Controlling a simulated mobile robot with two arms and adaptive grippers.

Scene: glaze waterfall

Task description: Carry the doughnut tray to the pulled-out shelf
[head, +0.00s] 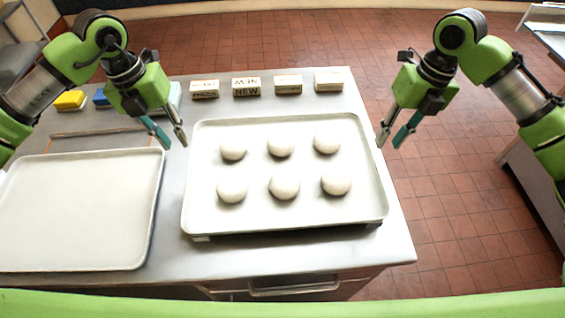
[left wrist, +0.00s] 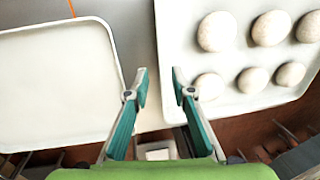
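The doughnut tray (head: 285,218), a white rimmed tray, lies on the steel table with several pale round dough pieces (head: 284,186) on it in two rows. My left gripper (head: 173,142) is open and empty just off the tray's left edge, near its far corner. My right gripper (head: 390,142) is open and empty by the tray's right edge, near the far right corner. I cannot tell whether either gripper touches the tray. I cannot identify a pulled-out shelf.
An empty white tray (head: 75,215) lies on the table (head: 300,255) at left. Several small labelled blocks (head: 246,87) stand along the back. A yellow sponge (head: 70,100) is at the back left. Open tiled floor (head: 440,200) lies right of the table; a counter (head: 530,180) stands beyond.

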